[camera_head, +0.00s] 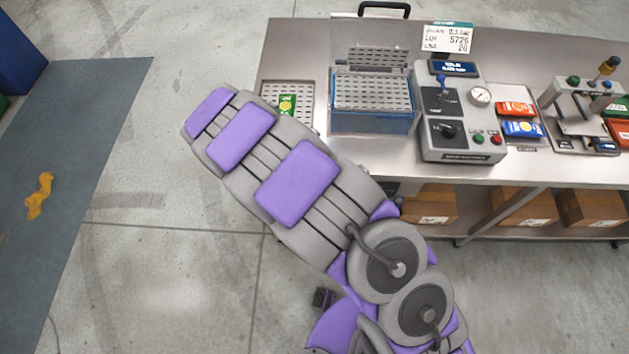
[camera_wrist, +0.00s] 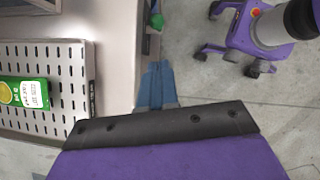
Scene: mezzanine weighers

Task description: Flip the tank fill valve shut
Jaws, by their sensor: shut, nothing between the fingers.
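My gripper (camera_wrist: 158,70) shows in the wrist view as two blue fingers held together with nothing between them, over the front edge of the bench. A clear tank (camera_head: 370,121) with blue liquid and perforated metal baskets stands on the bench in the head view. My arm crosses the head view and hides my gripper there.
The steel bench (camera_head: 379,157) carries a perforated tray (camera_head: 268,91) with a green packet (camera_head: 287,104), left of the tank. A control box (camera_head: 463,157) with a blue-tipped lever and gauge stands right of the tank. Cardboard boxes (camera_head: 523,207) sit beneath. The floor in front is open.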

